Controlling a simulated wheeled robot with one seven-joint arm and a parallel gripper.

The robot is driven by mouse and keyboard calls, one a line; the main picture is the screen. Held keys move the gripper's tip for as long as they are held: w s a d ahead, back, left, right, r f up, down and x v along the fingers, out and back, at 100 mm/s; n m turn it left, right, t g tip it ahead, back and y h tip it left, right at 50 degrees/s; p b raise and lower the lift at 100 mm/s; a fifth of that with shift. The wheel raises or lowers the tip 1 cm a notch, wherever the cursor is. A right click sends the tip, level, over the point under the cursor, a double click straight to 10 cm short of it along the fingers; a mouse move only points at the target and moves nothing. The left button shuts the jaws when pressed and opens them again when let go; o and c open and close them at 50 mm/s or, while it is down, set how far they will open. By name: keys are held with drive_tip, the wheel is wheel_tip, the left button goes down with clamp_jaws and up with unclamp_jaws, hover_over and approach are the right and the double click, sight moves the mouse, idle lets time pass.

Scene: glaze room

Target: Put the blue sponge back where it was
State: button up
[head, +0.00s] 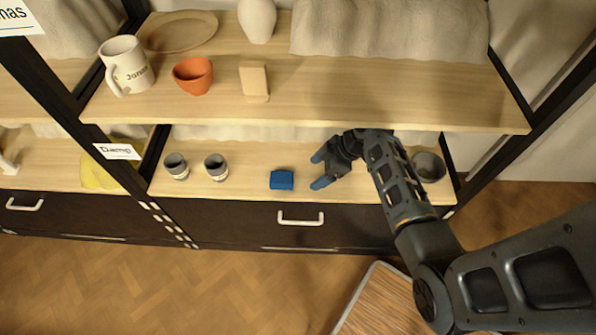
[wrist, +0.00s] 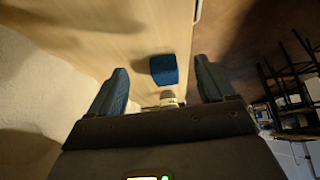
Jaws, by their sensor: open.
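The blue sponge (head: 282,180) lies on the lower shelf (head: 240,189), near its front edge and above the drawer handle. My gripper (head: 319,170) is just to the right of the sponge, with its blue-tipped fingers spread and pointing left towards it. In the wrist view the sponge (wrist: 163,69) shows ahead, beyond the open fingers (wrist: 158,80) and roughly midway between them. Nothing is held, and the sponge looks apart from both fingers.
Two grey cups (head: 216,167) stand left of the sponge. A grey bowl (head: 429,166) stands at the right behind my arm. The upper shelf (head: 330,95) overhangs, holding a mug (head: 126,65), an orange cup (head: 193,75) and a wooden piece (head: 254,82). A wood-topped surface (head: 385,305) is below.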

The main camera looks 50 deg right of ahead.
drive_tip(key=s+d, duration=0.2)
drive_tip(key=s, duration=0.2)
drive_tip(key=shift+s+d+b, duration=0.15)
drive_tip(key=shift+d+b, duration=0.15)
drive_tip(key=shift+d, duration=0.1)
drive_tip(key=s+a+m+t+h, duration=0.1)
drive_tip(key=s+a+m+h, duration=0.35)
drive_tip(key=s+a, duration=0.65)
drive_tip(key=s+a+r+t, duration=0.2)
drive_tip(key=a+r+t, duration=0.1)
drive_tip(key=r, duration=0.6)
drive_tip(key=s+a+r+m+t, duration=0.1)
drive_tip(key=a+r, duration=0.4)
drive_tip(key=r, duration=0.5)
drive_tip(key=s+a+r+m+t, duration=0.1)
drive_tip(key=s+a+r+t, duration=0.3)
drive_tip(key=r, duration=0.5)
drive_tip(key=shift+s+a+r+t+y, duration=0.25)
drive_tip(key=shift+s+t+y, duration=0.05)
drive_tip(key=shift+s+y, duration=0.15)
